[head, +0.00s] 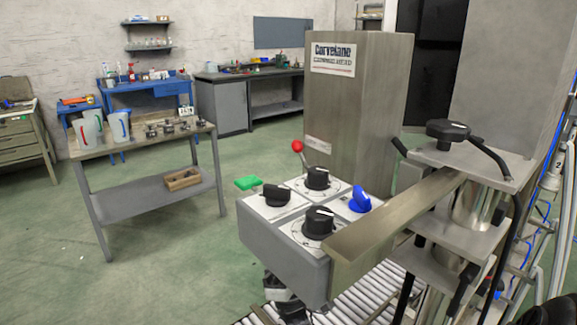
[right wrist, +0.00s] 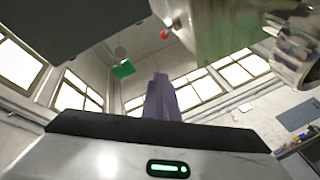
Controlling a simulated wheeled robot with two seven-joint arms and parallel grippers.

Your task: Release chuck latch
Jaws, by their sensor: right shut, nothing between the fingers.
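The filling machine's chuck column (head: 475,208) stands at the right in the head view, with metal plates and bright cylinders. A black knob (head: 448,131) and black levers (head: 490,152) are on its top plate; I cannot tell which part is the chuck latch. My right gripper (right wrist: 162,98) shows in the right wrist view as a narrow grey-purple shape pointing up, shut and empty. A shiny metal cylinder (right wrist: 298,48) is at the upper right there, apart from the fingers in the picture. My left gripper is not in view.
The control box (head: 265,240) carries black knobs, a blue knob (head: 360,200), a green paddle (head: 247,183) and a red ball lever (head: 298,147). A metal bar (head: 395,215) spans to the column. Rollers (head: 350,303) lie below. A workbench (head: 140,145) stands left; floor between is clear.

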